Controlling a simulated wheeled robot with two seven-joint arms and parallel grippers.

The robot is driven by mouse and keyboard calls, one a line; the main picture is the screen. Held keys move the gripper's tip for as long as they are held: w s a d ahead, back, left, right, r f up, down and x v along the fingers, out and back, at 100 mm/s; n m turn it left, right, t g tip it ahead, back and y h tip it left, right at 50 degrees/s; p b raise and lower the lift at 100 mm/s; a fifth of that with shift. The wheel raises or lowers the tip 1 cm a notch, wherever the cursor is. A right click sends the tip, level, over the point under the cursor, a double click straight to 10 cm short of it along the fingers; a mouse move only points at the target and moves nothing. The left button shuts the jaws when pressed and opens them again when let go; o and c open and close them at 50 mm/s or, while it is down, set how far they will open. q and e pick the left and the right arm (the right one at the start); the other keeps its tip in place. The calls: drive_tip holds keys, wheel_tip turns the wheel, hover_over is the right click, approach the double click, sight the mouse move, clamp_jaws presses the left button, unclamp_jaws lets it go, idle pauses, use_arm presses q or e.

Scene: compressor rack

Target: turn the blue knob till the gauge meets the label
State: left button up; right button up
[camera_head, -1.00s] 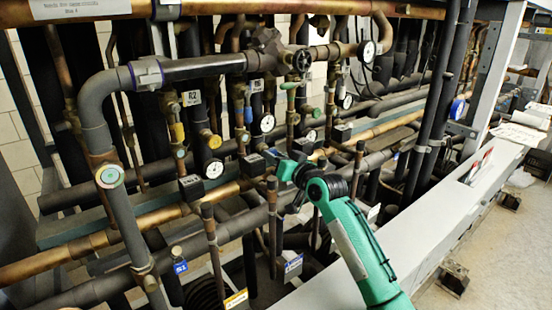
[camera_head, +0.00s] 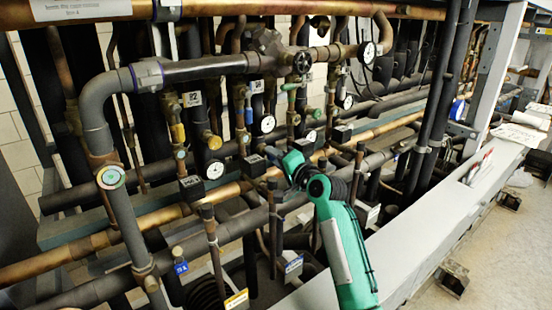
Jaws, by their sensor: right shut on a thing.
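My right gripper (camera_head: 272,156) reaches in among the pipes at the middle of the view, at the end of my green arm. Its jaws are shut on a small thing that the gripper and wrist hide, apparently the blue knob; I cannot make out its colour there. A round white gauge (camera_head: 267,123) is just above the gripper. Another gauge (camera_head: 310,136) is to its upper right, and one more (camera_head: 215,169) is to its left. The needles are too small to read. My left gripper is out of view.
Grey and copper pipes (camera_head: 130,228) crowd around the gripper. A blue valve part (camera_head: 248,115) and a yellow one (camera_head: 178,132) are to the upper left. A pale beam (camera_head: 440,215) runs along the front right, with open floor (camera_head: 505,250) beyond it.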

drive_tip(key=shift+m, duration=0.4)
drive_tip(key=o, duration=1)
drive_tip(key=shift+c, duration=0.2)
drive_tip(key=shift+s+d, duration=0.1)
drive_tip(key=b+v, duration=0.6)
drive_tip(key=v, duration=0.7)
drive_tip(key=shift+s+d, duration=0.2)
drive_tip(key=shift+s, duration=0.05)
drive_tip(key=shift+f, duration=0.1)
